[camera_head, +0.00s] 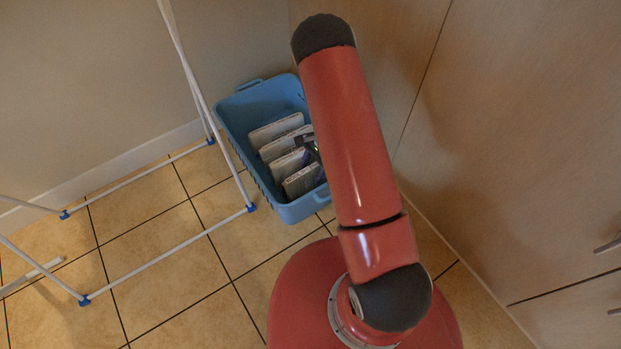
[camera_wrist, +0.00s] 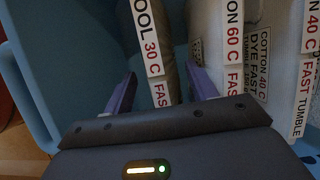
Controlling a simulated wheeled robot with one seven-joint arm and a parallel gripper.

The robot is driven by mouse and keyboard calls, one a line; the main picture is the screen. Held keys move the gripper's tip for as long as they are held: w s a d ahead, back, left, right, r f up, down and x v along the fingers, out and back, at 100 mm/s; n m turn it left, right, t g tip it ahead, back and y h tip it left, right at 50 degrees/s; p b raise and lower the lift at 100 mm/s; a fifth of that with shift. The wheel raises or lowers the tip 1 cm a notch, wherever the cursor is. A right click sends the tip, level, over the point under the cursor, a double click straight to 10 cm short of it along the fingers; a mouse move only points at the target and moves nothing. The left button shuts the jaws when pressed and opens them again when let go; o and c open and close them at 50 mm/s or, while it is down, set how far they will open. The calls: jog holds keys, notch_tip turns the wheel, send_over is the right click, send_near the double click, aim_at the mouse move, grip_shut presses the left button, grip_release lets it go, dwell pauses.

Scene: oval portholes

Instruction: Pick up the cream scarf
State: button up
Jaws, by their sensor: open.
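Several folded, pale cloths stand on edge in a row in the blue basket in the head view, partly hidden by my arm. In the wrist view, a narrow folded cloth (camera_wrist: 172,62) with a label reading "OOL 30 C FAS" stands between my fingers. It looks dull cream-brown in shade; I take it as the cream scarf, but its colour is not certain. My gripper (camera_wrist: 162,76) is open, one purple finger on each side of this cloth. Whether the fingers touch it cannot be seen. In the head view my gripper is mostly hidden behind my arm.
The blue basket (camera_head: 237,107) stands on the tiled floor by the wall and a wooden cabinet (camera_head: 520,150). Whiter cloths (camera_wrist: 262,25) labelled 60 C and 40 C stand close right of my right finger. A white drying rack (camera_head: 170,248) stands at left.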

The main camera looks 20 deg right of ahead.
jog(key=shift+x, duration=1.1)
jog(key=c, duration=1.2)
jog(key=shift+r, duration=0.2)
